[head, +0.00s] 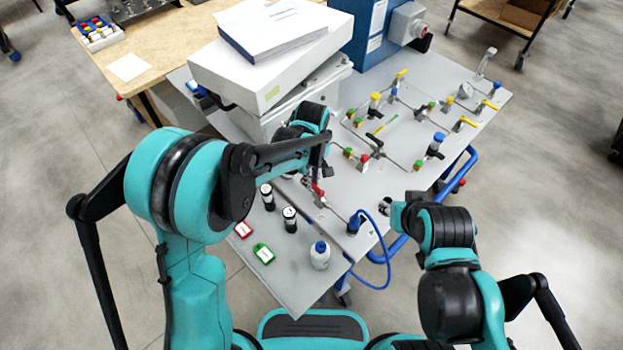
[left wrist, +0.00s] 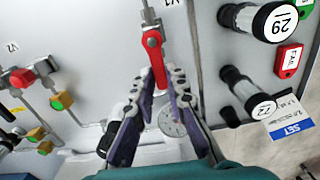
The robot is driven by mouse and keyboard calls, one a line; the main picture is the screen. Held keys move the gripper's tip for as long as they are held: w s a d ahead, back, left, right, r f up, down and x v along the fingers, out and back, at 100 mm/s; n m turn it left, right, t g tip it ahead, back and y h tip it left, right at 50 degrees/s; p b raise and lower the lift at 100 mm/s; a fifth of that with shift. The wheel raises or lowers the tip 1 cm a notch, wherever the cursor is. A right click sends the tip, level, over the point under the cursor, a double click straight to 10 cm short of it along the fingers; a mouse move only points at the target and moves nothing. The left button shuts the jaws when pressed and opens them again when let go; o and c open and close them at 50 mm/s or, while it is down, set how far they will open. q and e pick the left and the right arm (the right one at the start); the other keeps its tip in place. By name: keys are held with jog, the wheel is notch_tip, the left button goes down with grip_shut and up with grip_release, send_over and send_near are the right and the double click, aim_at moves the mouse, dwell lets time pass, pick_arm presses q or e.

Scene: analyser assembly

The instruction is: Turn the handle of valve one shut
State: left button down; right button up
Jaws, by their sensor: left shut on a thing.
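The red valve handle (left wrist: 156,62) is in the upper middle of the left wrist view, its free end between the fingers of my left gripper (left wrist: 163,108). It lies roughly in line with the metal pipe above it. The small label beside that pipe is upside down and only partly in view. In the head view the red handle (head: 318,190) shows just below my left gripper (head: 322,172), near the panel's front. My left gripper is shut on the handle. My right gripper (head: 386,205) is over the panel's right front edge; its fingers are too small to judge.
Another red handle (left wrist: 22,78) is at the left wrist view's left. A round gauge (left wrist: 172,122) lies behind the fingers. A white box (head: 235,85) stands behind.

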pick_arm(q)
jog(key=m, duration=0.2)
jog(key=d+m, duration=0.1)
jog(key=m, duration=0.1)
jog(key=shift+w+d, duration=0.2)
jog(key=shift+w, duration=0.2)
jog(key=m, duration=0.1)
jog(key=d+m, duration=0.1)
jog(key=m, duration=0.2)
jog(key=shift+w+d+m, duration=0.15)
jog(key=shift+d+m, duration=0.1)
jog(key=shift+m, duration=0.15)
jog(key=m, duration=0.1)
jog(key=d+m, duration=0.1)
jog(key=m, duration=0.2)
jog(key=shift+d+m, duration=0.25)
jog(key=shift+m, duration=0.05)
jog(key=shift+s+d+m, duration=0.3)
jog(key=shift+m, duration=0.75)
jog(key=shift+s+d+m, duration=0.3)
jog(key=shift+m, duration=0.75)
jog(key=c, duration=1.5)
grip_release()
jog(key=shift+c, duration=0.2)
